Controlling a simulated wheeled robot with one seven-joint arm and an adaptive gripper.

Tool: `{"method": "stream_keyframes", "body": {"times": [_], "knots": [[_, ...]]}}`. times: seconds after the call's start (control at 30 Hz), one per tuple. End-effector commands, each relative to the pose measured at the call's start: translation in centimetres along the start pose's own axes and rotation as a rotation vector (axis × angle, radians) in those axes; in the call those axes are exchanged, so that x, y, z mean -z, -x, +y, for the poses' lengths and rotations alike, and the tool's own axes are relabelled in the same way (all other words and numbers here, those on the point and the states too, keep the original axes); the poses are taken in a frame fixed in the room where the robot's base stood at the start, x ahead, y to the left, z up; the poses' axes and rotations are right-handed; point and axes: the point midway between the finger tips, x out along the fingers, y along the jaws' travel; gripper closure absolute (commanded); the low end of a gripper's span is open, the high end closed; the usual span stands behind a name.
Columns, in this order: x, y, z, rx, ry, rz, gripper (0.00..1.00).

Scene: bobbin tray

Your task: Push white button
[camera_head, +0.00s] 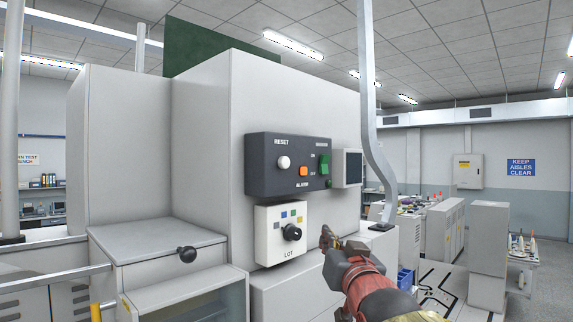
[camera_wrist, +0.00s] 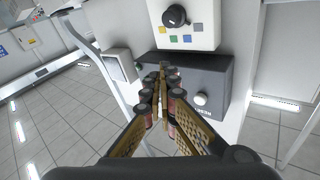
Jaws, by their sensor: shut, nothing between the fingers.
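The white button (camera_head: 284,162) is a round knob under the word RESET on the dark control panel (camera_head: 262,180), fixed to the front of a large pale machine. In the wrist view the picture is turned over, and the white button (camera_wrist: 201,98) sits right of my fingers on the dark panel (camera_wrist: 222,75). My gripper (camera_head: 327,238) is below and right of the panel in the head view, apart from the button. In the wrist view my gripper (camera_wrist: 164,75) has its fingertips together, with nothing between them.
An orange button (camera_head: 303,171), a green switch (camera_head: 324,165) and a small screen (camera_head: 348,168) are right of the white button. Below is a white LOT box (camera_head: 268,247) with a black knob (camera_head: 291,232). A grey post (camera_head: 368,100) stands to the right.

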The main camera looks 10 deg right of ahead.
Motion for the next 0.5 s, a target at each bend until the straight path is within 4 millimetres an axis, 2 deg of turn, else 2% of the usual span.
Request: {"method": "stream_keyframes", "body": {"times": [0.03,0.1,0.2,0.33,0.5], "knots": [[3.5,-1.3,-0.5,0.010,-0.008,0.055,1.00],[7.0,-2.6,-1.1,0.027,-0.019,0.135,1.00],[11.2,-3.9,-1.8,0.050,-0.034,0.233,1.00],[14.6,-4.8,-2.3,0.073,-0.046,0.320,1.00],[16.2,-5.2,-2.5,0.085,-0.052,0.365,1.00]]}}
